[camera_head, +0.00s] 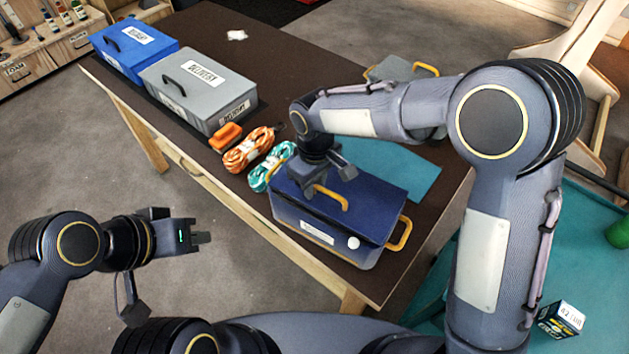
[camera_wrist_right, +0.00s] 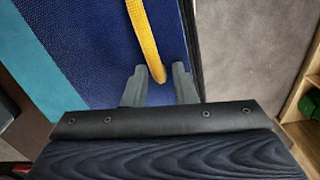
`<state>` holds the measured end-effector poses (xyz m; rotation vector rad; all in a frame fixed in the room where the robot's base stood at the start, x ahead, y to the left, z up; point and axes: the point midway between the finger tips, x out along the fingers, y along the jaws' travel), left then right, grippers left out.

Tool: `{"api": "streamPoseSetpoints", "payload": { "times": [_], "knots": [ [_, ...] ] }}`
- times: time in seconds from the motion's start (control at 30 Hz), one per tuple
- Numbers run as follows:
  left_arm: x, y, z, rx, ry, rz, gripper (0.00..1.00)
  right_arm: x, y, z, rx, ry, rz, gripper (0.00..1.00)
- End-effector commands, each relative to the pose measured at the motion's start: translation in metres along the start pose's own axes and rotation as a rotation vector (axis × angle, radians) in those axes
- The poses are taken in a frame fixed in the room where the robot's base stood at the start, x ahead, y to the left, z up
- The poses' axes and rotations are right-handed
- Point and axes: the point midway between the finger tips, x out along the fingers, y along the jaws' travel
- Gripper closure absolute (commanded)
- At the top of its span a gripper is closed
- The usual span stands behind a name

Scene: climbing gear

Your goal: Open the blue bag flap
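The blue bag (camera_head: 323,239) stands on the dark table's near right part. Its navy flap (camera_head: 375,196) lies closed over the top, with a yellow strap (camera_head: 331,198) on it. My right gripper (camera_head: 309,191) is above the flap at this strap. In the right wrist view, the strap (camera_wrist_right: 146,38) ends between the fingertips of my right gripper (camera_wrist_right: 158,72). The fingers stand apart, with a gap beside the strap. My left gripper (camera_head: 205,238) is empty, off the table to the left; its finger gap cannot be made out.
Orange rope (camera_head: 247,150) and teal rope (camera_head: 268,167) lie left of the bag, near an orange item (camera_head: 226,137). A grey box (camera_head: 200,88) and a blue box (camera_head: 133,47) stand farther left. A teal sheet (camera_head: 407,174) lies behind the bag.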

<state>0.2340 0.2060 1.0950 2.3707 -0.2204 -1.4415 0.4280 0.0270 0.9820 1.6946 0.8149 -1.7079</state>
Motion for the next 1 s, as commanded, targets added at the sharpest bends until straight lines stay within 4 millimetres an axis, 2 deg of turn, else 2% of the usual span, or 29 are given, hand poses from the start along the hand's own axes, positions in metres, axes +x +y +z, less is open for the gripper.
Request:
{"api": "streamPoseSetpoints", "payload": {
  "times": [0.03, 0.17, 0.37, 0.57, 0.6, 0.8, 0.97, 1.0],
  "knots": [
    [0.0, 0.0, 0.0, 0.0, 0.0, 0.0, 1.0, 0.0, 0.0, 0.0, 0.0, 0.0, 0.0, 0.82],
    [0.0, 0.0, 0.0, 0.0, 0.0, 0.0, 1.0, 0.0, 0.0, 0.0, 0.0, 0.0, 0.0, 0.99],
    [-0.001, 0.0, 0.0, 0.0, 0.0, 0.0, 1.0, -0.002, 0.0, 0.0, 0.0, 0.0, 0.0, 1.0],
    [-0.008, 0.004, -0.004, 0.0, 0.0, 0.0, 1.0, -0.012, 0.004, -0.001, 0.0, 0.001, 0.0, 1.0],
    [-0.008, 0.004, -0.004, 0.0, 0.0, 0.0, 1.0, -0.012, 0.005, -0.001, 0.0, 0.0, 0.0, 0.87],
    [-0.006, 0.003, -0.003, 0.0, 0.0, 0.0, 1.0, -0.01, 0.004, -0.001, -0.001, 0.0, 0.0, 0.62],
    [-0.006, 0.003, -0.003, 0.0, 0.0, 0.0, 1.0, -0.01, 0.004, -0.001, -0.001, 0.0, 0.0, 0.62],
    [-0.006, 0.003, -0.003, 0.0, 0.0, 0.0, 1.0, -0.01, 0.004, -0.001, -0.001, 0.0, 0.0, 0.6]
  ]
}}
